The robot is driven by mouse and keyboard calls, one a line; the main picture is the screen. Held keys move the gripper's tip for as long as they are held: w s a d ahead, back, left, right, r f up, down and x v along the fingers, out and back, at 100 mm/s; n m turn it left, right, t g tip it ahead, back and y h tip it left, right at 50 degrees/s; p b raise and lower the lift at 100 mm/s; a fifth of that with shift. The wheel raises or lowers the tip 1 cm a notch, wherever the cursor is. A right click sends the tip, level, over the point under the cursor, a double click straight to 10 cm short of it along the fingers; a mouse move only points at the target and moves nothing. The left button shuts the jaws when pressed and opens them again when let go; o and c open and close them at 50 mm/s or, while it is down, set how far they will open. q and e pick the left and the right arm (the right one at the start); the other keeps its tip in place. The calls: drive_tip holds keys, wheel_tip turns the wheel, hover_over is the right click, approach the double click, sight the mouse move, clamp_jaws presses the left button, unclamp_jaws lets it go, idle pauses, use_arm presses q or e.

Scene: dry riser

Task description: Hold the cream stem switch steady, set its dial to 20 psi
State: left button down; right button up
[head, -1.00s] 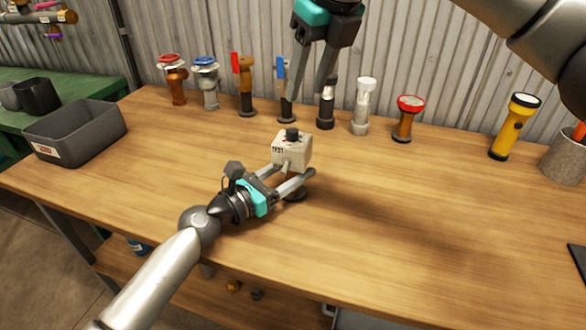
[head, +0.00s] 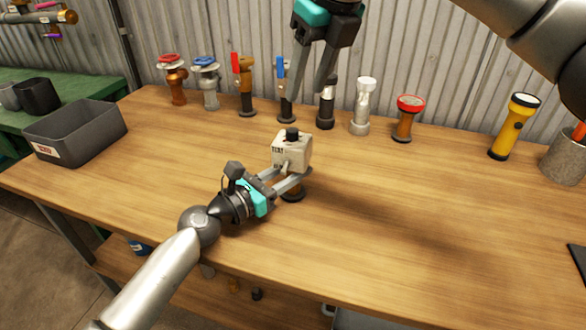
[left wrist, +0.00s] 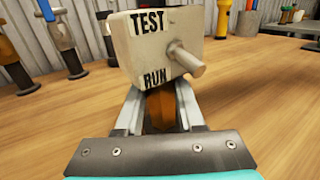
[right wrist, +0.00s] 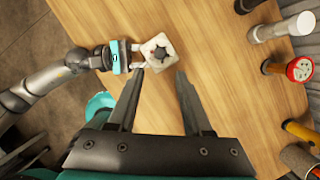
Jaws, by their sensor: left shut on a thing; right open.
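The cream stem switch (head: 292,152) stands near the middle of the table, a cream box with a black dial (head: 292,134) on top and a dark round base. In the left wrist view its box (left wrist: 160,45) shows TEST and RUN labels and a side peg (left wrist: 186,60). My left gripper (head: 290,182) is shut on its brown stem, below the box. My right gripper (head: 312,88) is open and empty, high above the table behind the switch. In the right wrist view the dial (right wrist: 160,54) lies beyond the left fingertip. I cannot read the dial's setting.
Several valves stand along the back wall, including a red-topped one (head: 408,117) and a white one (head: 363,105). A yellow flashlight (head: 514,126) and a grey pot (head: 563,160) are at right. A grey bin (head: 95,143) is at left.

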idle(0.4)
drive_tip(key=shift+o, duration=0.8)
drive_tip(key=shift+f, duration=0.2)
wheel_tip(320, 180, down, 4)
drive_tip(key=s+a+r+m+g+y, duration=0.1)
drive_tip(key=s+m+g+y, duration=0.1)
drive_tip(key=s, duration=0.1)
drive_tip(key=m+t+y, duration=0.5)
drive_tip(key=m+y, duration=0.8)
drive_tip(key=m, duration=1.4)
approach(277, 136)
drive_tip(key=x, duration=0.3)
drive_tip(key=r+x, duration=0.1)
drive_tip(key=x, duration=0.2)
drive_tip(key=r+x, duration=0.1)
drive_tip(key=x, duration=0.3)
